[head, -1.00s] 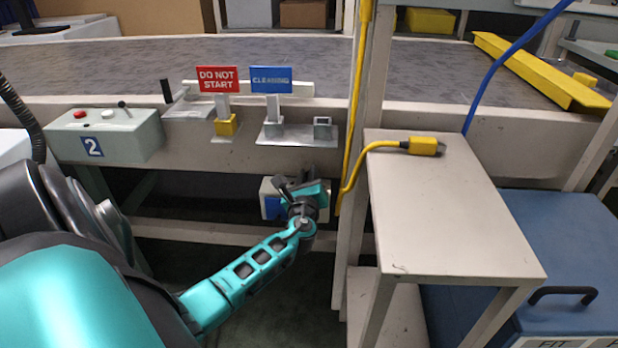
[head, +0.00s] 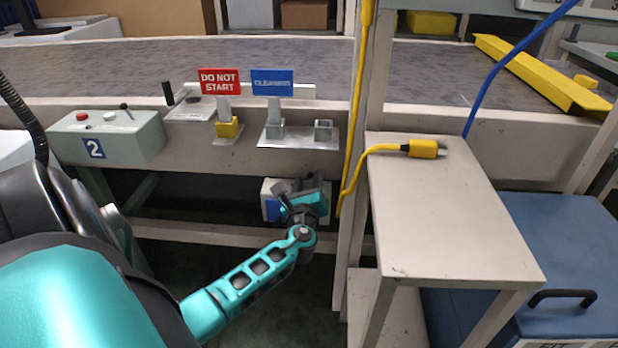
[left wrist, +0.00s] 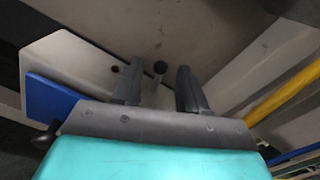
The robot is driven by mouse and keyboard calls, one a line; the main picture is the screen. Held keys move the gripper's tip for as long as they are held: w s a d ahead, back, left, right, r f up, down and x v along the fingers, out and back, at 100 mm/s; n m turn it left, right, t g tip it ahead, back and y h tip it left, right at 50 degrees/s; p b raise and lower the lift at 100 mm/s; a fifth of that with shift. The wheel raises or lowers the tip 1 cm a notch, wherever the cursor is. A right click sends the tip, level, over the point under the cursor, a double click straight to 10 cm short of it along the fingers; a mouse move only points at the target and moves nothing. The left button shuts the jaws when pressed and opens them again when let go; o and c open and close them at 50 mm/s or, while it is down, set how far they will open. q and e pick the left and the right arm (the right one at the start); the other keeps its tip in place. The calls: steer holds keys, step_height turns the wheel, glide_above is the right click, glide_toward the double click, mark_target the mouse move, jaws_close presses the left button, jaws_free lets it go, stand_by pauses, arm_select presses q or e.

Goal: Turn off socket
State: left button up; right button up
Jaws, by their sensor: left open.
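The socket (head: 270,188) is a pale box with a blue part (head: 271,208) on its front, mounted low under the conveyor edge in the head view. In the left wrist view the socket box (left wrist: 68,58) is at the upper left with its blue part (left wrist: 50,98), and a dark knob (left wrist: 160,67) shows between my fingers. My left gripper (head: 305,187) is in front of the socket and covers much of it; in the left wrist view its two fingers (left wrist: 157,88) are apart and empty. Whether they touch the socket cannot be told. My right gripper is not in view.
A white table (head: 440,200) with a yellow plug (head: 424,148) stands right of the socket, by a post with a yellow cable (head: 353,120). A grey control box (head: 108,137) marked 2 and red and blue signs (head: 220,81) are above. A blue case (head: 560,250) is at right.

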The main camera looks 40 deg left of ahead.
arm_select(q)
steer(key=p+v, duration=0.2)
steer(key=v, duration=0.9)
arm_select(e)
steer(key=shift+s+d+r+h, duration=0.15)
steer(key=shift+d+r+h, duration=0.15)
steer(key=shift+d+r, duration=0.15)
arm_select(q)
steer(key=shift+s+d, duration=0.1)
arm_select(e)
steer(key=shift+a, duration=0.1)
